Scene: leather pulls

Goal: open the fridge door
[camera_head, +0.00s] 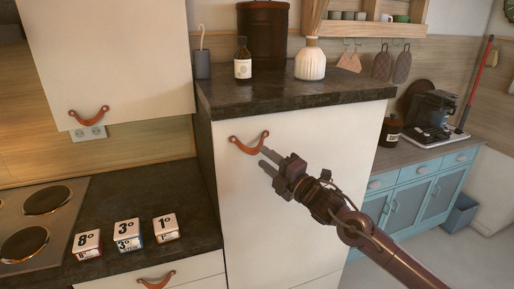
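The fridge appears to be the tall white cabinet (290,200) under a dark top, and its door looks closed. A brown leather pull (249,144) is fixed near the door's upper left. My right gripper (266,159) comes in from the lower right. Its two fingers are spread apart, with a gap between the tips, just below and right of the pull's right end. It looks empty, and I cannot tell whether a fingertip touches the pull. My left gripper is out of view.
A dark counter (185,190) with a hob (35,222) and several number blocks lies to the left. An upper cabinet (115,50) with a leather pull hangs above it. A bottle (243,58) and white vase (310,60) stand on the fridge's top. Blue cabinets (412,200) stand right.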

